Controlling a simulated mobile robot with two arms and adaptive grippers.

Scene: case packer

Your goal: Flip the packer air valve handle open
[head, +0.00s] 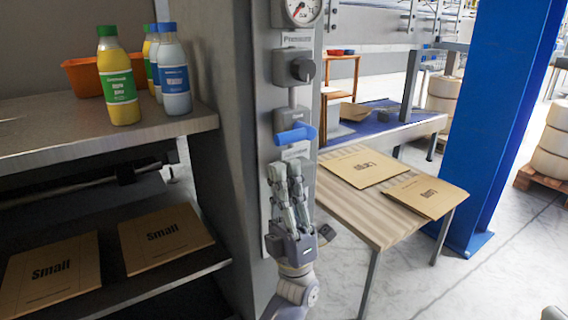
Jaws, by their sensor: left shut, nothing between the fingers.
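The blue valve handle (296,135) sticks out sideways from a grey valve body on a vertical panel (266,110), in the middle of the head view. It lies roughly level and points to the right. Above it on the panel are a black knob (302,69) and a round pressure gauge (303,10). My left gripper (285,170) is just below the handle with its fingers pointing up. Its fingers are shut and hold nothing. A small gap seems to part the fingertips from the handle, though contact is hard to judge. My right gripper is not in view.
Bottles (118,75) and an orange bin (84,75) stand on a shelf (40,140) at left. Cartons marked Small (165,236) lie below. At right, flat Large cartons (362,167) lie on a wooden table (372,222), beside a blue post (502,120).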

